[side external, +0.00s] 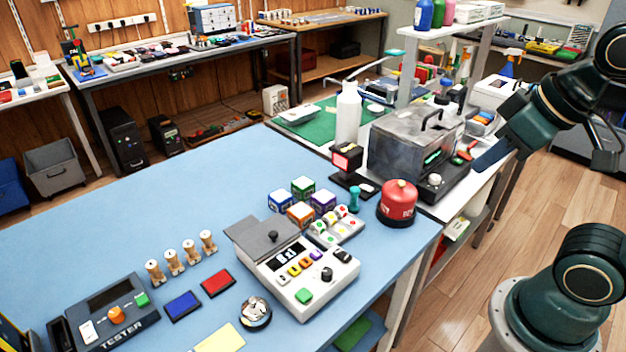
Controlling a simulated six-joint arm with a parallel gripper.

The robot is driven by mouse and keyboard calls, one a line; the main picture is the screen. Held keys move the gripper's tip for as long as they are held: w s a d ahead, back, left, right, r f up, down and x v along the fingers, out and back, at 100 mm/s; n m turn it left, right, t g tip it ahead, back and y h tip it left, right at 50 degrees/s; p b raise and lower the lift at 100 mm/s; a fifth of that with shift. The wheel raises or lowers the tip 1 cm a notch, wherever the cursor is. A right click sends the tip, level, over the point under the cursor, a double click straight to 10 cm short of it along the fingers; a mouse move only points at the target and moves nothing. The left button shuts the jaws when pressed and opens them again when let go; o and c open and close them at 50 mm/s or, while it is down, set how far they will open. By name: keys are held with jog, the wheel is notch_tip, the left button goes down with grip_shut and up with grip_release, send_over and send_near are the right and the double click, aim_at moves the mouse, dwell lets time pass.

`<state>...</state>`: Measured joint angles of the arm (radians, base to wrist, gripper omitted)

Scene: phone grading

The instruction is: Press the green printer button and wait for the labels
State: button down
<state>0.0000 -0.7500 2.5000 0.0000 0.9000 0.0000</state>
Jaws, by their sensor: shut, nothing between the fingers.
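A pale grey device with a black display, which I take to be the printer (290,270), stands near the right front of the blue table. A square green button (304,296) is on its front face. Beside it are coloured keys and a black knob. No labels can be made out coming from it. My arm reaches in from the right edge. My gripper (482,164) appears as a small dark shape at its end, shut and empty, beside the smoky clear box. It is up and to the right of the green button, well apart from it.
A red canister (397,203), coloured cubes (301,213) and a white bottle (347,115) stand behind the printer. A tester (105,315) with another green button is at the left front. Blue and red pads lie between. The blue table's left part is clear.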

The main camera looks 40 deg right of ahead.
jog(key=shift+w, duration=0.1)
dwell(0.7)
jog(key=m+g+y, duration=0.3)
jog(key=m+y, duration=0.6)
jog(key=m, duration=0.4)
send_over(310, 292)
notch_tip(310, 292, down, 16)
jog(key=shift+r, duration=0.15)
jog(key=shift+f, duration=0.2)
jog(key=shift+f, duration=4.2)
jog(key=shift+f, duration=0.6)
